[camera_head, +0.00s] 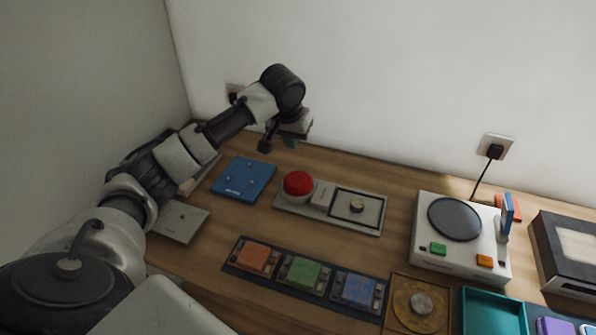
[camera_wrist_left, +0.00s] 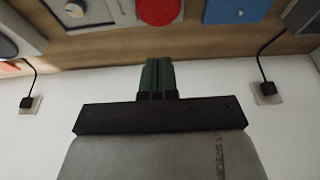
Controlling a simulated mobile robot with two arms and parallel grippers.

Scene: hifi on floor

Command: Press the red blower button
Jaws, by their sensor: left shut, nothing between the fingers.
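The red button (camera_head: 298,184) is a round dome at the left end of a light grey panel (camera_head: 370,226) on the wooden table. It also shows as a red disc at the top of the left wrist view (camera_wrist_left: 158,10). My left gripper (camera_head: 290,142) is above the back of the table, behind the red button and apart from it. In the left wrist view its two green fingers (camera_wrist_left: 157,76) are together with nothing between them. My right gripper is not in view.
A blue board (camera_head: 244,179) lies left of the panel. A strip with orange, green and blue modules (camera_head: 305,274) lies in front. A white device with a dark disc (camera_head: 454,219) stands right, beside a teal tray (camera_head: 493,315). The wall (camera_head: 390,80) is close behind.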

